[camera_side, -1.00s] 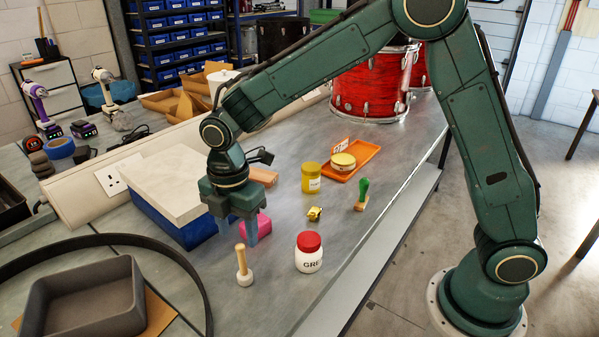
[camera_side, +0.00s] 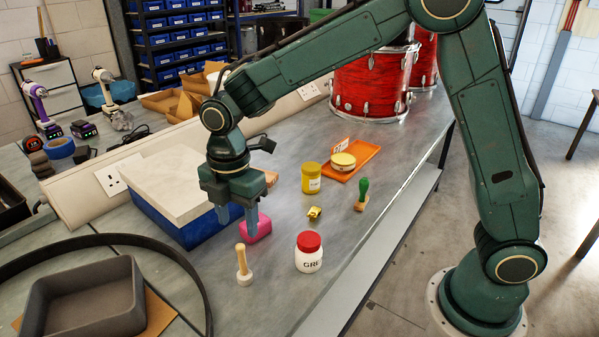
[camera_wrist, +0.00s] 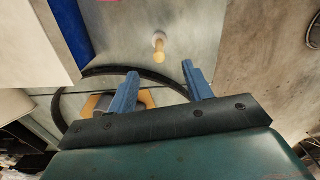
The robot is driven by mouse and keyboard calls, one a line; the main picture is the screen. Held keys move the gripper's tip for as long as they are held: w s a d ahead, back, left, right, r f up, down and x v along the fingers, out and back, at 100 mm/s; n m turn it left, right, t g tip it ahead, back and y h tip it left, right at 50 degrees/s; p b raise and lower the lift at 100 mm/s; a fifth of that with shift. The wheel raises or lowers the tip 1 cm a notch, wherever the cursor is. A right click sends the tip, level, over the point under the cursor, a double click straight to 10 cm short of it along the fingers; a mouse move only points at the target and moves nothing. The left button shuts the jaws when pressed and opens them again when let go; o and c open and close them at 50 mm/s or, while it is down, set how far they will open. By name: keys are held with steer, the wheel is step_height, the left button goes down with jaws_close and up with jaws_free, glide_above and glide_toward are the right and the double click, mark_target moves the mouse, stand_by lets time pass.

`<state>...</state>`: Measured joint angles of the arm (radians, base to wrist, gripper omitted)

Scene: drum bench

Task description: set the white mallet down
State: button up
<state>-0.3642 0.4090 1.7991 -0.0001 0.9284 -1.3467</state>
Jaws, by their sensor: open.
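The white mallet (camera_side: 244,270) stands upright on the grey bench, its white head down and its wooden handle pointing up. It also shows in the wrist view (camera_wrist: 159,48), past the fingertips. My gripper (camera_side: 238,228) is open and empty, above and behind the mallet and apart from it. Its two blue fingers are spread in the wrist view (camera_wrist: 160,74), with nothing between them.
A pink block (camera_side: 261,228) lies just behind the fingers. A white jar with a red lid (camera_side: 309,254) stands right of the mallet. A blue box with a pale top (camera_side: 185,228) is at left. A black hoop (camera_side: 180,262) and grey tray (camera_side: 90,312) lie front left.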

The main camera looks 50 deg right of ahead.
steer(key=s+d+r+m+t, duration=0.4)
steer(key=s+d+r+m, duration=0.95)
steer(key=s, duration=0.25)
steer(key=s+d+f+m+t, duration=0.1)
steer(key=s+d+m, duration=0.1)
steer(key=s+m, duration=0.4)
steer(key=shift+s+d+f+t, duration=0.15)
steer(key=shift+s+t, duration=0.15)
steer(key=shift+s, duration=0.45)
